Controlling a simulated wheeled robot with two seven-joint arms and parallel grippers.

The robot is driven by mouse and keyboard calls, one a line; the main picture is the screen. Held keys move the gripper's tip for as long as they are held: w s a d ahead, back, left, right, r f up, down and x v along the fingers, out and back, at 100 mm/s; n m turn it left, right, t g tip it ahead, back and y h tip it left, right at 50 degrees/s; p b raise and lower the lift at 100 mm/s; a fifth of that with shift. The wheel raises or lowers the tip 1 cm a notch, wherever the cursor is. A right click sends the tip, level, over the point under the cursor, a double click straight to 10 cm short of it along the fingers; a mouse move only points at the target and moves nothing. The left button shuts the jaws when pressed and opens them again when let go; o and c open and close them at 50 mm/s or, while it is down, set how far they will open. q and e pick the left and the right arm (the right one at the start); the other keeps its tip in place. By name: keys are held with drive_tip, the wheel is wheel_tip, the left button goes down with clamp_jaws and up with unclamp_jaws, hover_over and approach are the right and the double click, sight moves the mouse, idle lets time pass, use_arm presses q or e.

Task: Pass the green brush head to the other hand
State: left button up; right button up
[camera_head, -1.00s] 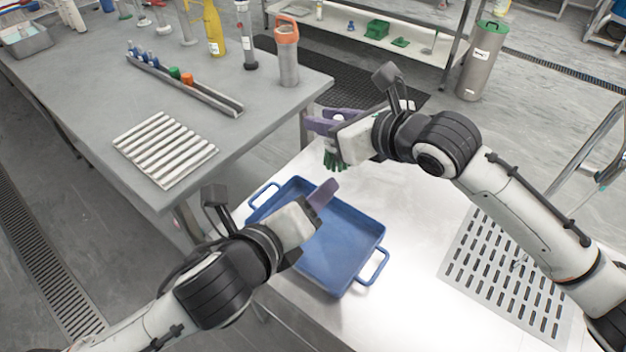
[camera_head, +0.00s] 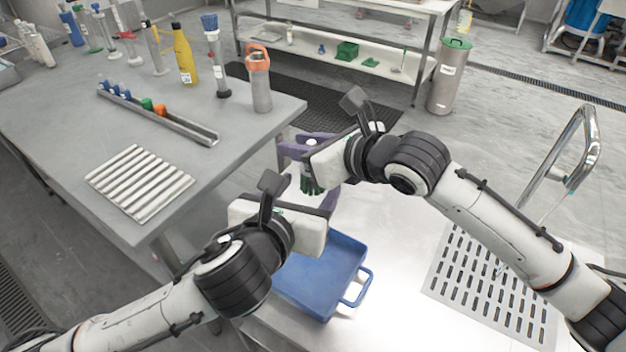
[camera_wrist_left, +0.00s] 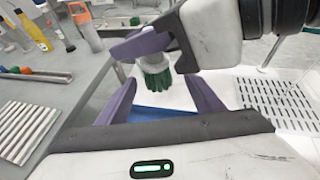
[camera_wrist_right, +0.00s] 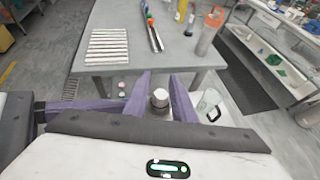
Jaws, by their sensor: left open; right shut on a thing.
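The green brush head (camera_head: 308,181) hangs bristles down from my right gripper (camera_head: 302,146), whose purple fingers are shut on its upper part. In the left wrist view the green bristles (camera_wrist_left: 156,84) show below a white collar. In the right wrist view only the brush head's pale top (camera_wrist_right: 160,98) shows between the fingers. My left gripper (camera_wrist_left: 166,98) is open and empty. Its two purple fingers stand on either side of the brush head in the left wrist view, with the bristles between or just beyond the tips; I cannot tell if they touch. In the head view its fingers are mostly hidden.
A blue tray (camera_head: 325,278) lies on the pale table below the grippers. A perforated plate (camera_head: 490,283) is at right. The grey bench (camera_head: 60,130) at left holds a ribbed rack (camera_head: 138,182), a yellow bottle (camera_head: 184,55) and an orange-topped bottle (camera_head: 260,85).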

use_arm(q)
drive_tip(key=shift+x, duration=2.1)
drive_tip(key=shift+c, duration=0.2)
drive_tip(key=shift+s, duration=0.1)
drive_tip(key=c, duration=1.1)
use_arm(e)
drive_tip(key=o, duration=1.1)
drive_tip(key=v, duration=1.2)
drive_tip(key=shift+a, duration=0.1)
